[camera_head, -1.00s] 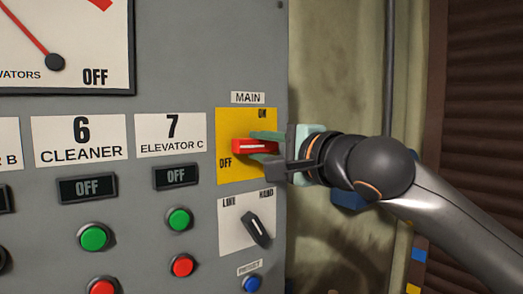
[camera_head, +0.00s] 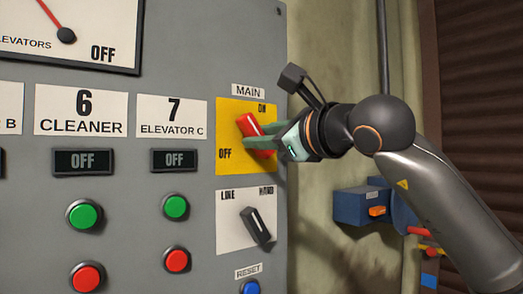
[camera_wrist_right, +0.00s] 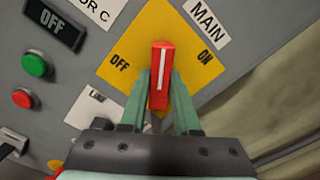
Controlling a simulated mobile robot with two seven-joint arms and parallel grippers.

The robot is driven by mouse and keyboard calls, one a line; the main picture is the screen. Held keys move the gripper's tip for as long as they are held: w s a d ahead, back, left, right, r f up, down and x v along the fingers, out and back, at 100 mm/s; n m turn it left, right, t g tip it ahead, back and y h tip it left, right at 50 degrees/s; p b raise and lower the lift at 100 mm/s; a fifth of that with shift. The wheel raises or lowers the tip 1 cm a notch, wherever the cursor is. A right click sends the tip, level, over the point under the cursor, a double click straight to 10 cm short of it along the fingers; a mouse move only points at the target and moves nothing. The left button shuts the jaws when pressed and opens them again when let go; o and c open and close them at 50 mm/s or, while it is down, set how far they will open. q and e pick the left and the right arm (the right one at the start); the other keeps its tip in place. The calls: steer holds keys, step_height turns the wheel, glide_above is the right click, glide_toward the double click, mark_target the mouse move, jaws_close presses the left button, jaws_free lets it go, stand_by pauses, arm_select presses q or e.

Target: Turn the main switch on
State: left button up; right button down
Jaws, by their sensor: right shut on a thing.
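The main switch is a red knob (camera_head: 251,126) with a white stripe on a yellow plate (camera_head: 228,110) marked OFF and ON. Its stripe end points up and left, between the two marks. My right gripper (camera_head: 265,143) is shut on the knob, with its green fingers on either side of it. In the right wrist view the red knob (camera_wrist_right: 161,70) stands between the fingers (camera_wrist_right: 160,95), with OFF to its left and ON to its right. My left gripper is not in view.
Below the plate is a black LINE/HAND selector (camera_head: 255,227) and a blue reset button (camera_head: 250,287). Green and red buttons and OFF displays fill the grey panel (camera_head: 150,210) to the left. A blue box (camera_head: 360,207) is on the wall to the right.

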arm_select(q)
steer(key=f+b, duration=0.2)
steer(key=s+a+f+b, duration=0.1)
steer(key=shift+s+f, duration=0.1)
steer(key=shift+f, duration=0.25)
arm_select(e)
steer(key=m, duration=0.7)
steer(key=shift+m, duration=0.4)
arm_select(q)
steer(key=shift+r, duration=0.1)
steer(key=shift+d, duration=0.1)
arm_select(e)
steer(key=c, duration=0.6)
jaws_free()
steer(key=shift+c, duration=0.2)
